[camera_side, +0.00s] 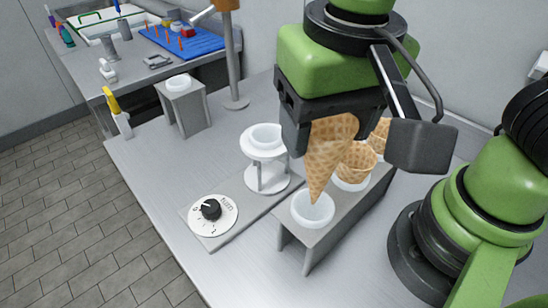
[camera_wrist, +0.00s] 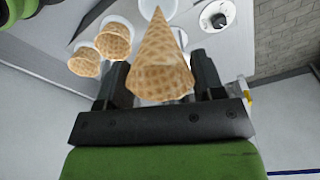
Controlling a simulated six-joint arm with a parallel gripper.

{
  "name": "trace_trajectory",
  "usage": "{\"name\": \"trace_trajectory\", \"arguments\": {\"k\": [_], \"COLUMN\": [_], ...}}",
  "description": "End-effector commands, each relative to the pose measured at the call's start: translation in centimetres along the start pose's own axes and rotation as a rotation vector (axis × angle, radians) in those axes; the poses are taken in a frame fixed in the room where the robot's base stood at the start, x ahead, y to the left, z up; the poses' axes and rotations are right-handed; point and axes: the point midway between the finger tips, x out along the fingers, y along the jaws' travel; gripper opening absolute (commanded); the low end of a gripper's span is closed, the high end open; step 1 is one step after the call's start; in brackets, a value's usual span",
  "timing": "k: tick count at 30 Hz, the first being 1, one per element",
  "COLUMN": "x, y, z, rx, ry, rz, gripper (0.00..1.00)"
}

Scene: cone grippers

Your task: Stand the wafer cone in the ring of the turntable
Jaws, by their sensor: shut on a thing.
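My gripper (camera_side: 345,132) is shut on a wafer cone (camera_side: 325,150), which points tip down. In the side view the cone's tip overlaps the near white cup of the grey rack; I cannot tell whether it is just above or inside it. The cone (camera_wrist: 160,65) also shows between the fingers in the wrist view. The turntable's white ring (camera_side: 266,140) stands on posts on a round white base (camera_side: 267,178), left of my gripper, and is empty. In the wrist view the ring is mostly hidden behind the cone.
The grey rack (camera_side: 322,235) holds two more cones, the nearer one (camera_side: 357,160) close beside my gripper. A black knob (camera_side: 211,209) on a white dial sits left of the turntable. A small grey stand (camera_side: 184,108) with a white cup is farther back. The front left counter is clear.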

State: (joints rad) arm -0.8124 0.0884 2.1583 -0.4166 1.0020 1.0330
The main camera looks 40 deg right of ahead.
Motion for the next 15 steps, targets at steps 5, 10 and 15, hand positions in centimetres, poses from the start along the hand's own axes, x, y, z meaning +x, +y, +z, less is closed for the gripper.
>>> {"name": "trace_trajectory", "arguments": {"k": [5, 10, 15], "x": [-1.9, -5.2, -8.0], "y": [-0.1, -0.1, -0.1], "z": [-0.3, -0.7, -1.0], "rx": [0.001, 0.001, 0.001], "ry": [0.004, 0.004, 0.003], "rz": [-0.007, -0.008, -0.007], "gripper": [0.52, 0.52, 0.52]}}
